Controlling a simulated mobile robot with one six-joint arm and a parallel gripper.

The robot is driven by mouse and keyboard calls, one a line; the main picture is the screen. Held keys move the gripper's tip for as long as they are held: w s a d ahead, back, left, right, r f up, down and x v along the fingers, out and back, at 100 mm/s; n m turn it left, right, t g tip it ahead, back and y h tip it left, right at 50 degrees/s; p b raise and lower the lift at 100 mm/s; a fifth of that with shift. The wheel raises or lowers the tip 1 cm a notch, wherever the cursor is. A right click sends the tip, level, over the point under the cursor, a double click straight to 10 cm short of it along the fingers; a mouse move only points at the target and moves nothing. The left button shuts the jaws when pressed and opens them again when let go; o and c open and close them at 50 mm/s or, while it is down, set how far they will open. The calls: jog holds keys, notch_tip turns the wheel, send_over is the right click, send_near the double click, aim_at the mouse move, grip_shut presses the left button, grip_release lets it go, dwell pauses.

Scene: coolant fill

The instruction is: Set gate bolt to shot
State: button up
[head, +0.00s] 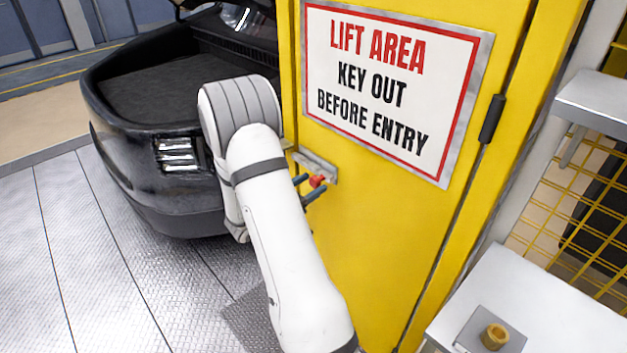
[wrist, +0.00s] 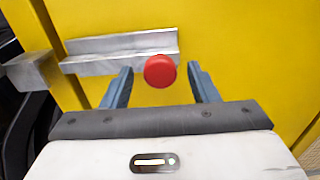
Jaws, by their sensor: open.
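The gate bolt shows as a red round knob (wrist: 160,71) on a grey metal slide rail (wrist: 120,46) fixed to the yellow gate (head: 375,220). In the head view the red knob (head: 317,181) sits at the rail's lower right, beside my gripper's fingers. My gripper (wrist: 160,84) is open, with one blue-grey finger on each side of the knob, apart from it. A grey block (wrist: 33,71) stands left of the rail across a gap in the wrist view. My arm hides part of the gate's left edge in the head view.
A sign (head: 395,85) reading "LIFT AREA KEY OUT BEFORE ENTRY" is on the gate above the bolt. A black car (head: 160,205) with its hood up stands to the left. A white table (head: 545,310) with a brass-coloured fitting (head: 494,336) is at lower right. Yellow mesh stands behind it.

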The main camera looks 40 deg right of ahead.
jog(key=shift+w+d, duration=0.1)
jog(key=shift+d, duration=0.95)
jog(key=shift+c, duration=0.2)
